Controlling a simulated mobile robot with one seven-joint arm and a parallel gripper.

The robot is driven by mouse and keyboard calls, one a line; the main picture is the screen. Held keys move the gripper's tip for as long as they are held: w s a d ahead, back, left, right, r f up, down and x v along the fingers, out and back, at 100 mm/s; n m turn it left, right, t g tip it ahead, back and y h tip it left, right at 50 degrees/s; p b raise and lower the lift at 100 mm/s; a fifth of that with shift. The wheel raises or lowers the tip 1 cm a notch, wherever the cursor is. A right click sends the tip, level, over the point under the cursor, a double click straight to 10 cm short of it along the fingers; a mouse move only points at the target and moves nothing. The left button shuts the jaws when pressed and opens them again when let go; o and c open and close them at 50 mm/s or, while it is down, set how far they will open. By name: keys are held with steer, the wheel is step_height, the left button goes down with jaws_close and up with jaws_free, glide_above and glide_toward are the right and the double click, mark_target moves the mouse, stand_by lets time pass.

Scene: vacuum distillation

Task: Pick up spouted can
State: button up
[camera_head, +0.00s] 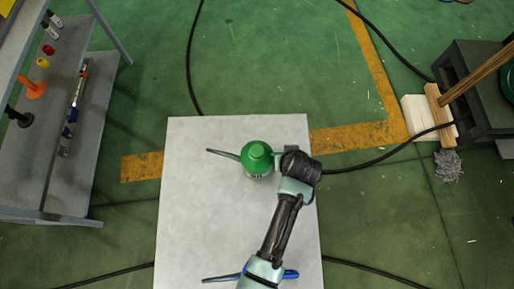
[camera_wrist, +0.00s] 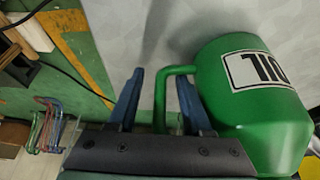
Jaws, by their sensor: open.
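The spouted can (camera_head: 257,160) is green, with a long thin dark spout pointing left, and stands on the pale grey tabletop (camera_head: 195,215). In the wrist view the can (camera_wrist: 262,110) fills the right side, with a white label with black letters on its body. Its green handle (camera_wrist: 161,98) faces my gripper. My gripper (camera_wrist: 157,100) is open, with one blue finger on each side of the handle's bar. In the head view my gripper (camera_head: 279,159) is at the can's right side. I cannot tell whether a finger touches the handle.
A blue-handled tool (camera_head: 290,274) lies partly under my arm at the table's near edge. A grey shelf (camera_head: 60,130) with small items stands at the left. A dark bench (camera_head: 480,90) and wooden pieces are at the right. The table's left half is clear.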

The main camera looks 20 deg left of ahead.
steer(key=shift+w+f, duration=0.1)
steer(key=shift+f, duration=0.1)
steer(key=shift+c, duration=0.3)
jaws_close()
steer(key=shift+r, duration=0.1)
stand_by(1.0)
